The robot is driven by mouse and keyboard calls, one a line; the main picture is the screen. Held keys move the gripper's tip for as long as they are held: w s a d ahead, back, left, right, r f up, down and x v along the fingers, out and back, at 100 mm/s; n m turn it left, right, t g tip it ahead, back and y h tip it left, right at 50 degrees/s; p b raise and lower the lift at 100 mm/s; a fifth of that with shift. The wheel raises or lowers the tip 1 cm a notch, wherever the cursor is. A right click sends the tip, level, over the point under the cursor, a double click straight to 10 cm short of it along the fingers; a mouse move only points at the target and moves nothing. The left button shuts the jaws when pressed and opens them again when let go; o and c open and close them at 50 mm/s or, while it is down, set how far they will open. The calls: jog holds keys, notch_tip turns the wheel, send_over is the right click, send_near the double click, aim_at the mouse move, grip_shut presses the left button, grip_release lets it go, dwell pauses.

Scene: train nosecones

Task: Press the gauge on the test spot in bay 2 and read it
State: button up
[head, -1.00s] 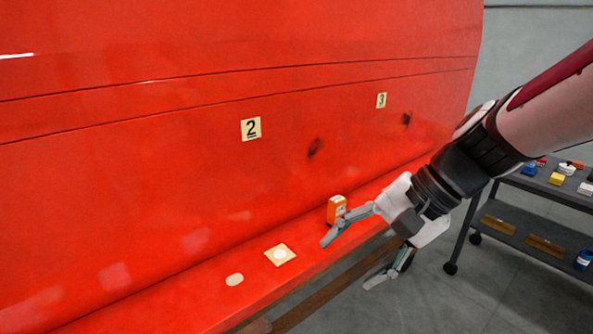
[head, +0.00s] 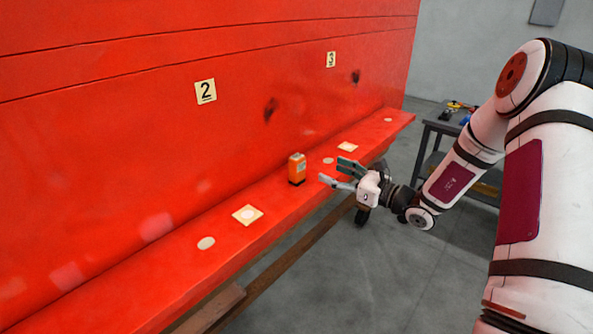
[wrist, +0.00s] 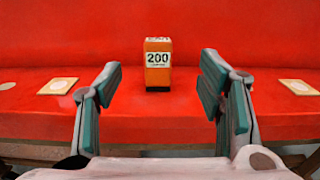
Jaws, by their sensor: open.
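The gauge, a small orange box (head: 297,169), stands upright on the red ledge, to the right of the bay 2 label (head: 205,91). In the wrist view the gauge (wrist: 158,64) shows a white panel reading 200. A cream square with a pale round spot (head: 248,215) lies on the ledge below the 2 label, left of the gauge. My gripper (head: 338,171) is open and empty, to the right of the gauge and apart from it. In the wrist view the gauge is seen beyond and between the spread fingers (wrist: 161,93).
A plain pale disc (head: 206,243) lies left of the square. A second square (head: 347,147) and disc (head: 328,160) lie farther right, near the 3 label (head: 331,59). A dark cart (head: 446,135) stands behind my arm. The red panel rises behind the ledge.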

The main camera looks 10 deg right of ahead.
send_near(297, 156)
jog(key=x, duration=0.4)
jog(key=shift+w, duration=0.2)
jog(key=shift+p+x, duration=0.65)
jog(key=shift+x, duration=2.15)
jog(key=shift+s+a+f, duration=0.1)
jog(key=shift+s, duration=0.05)
grip_shut()
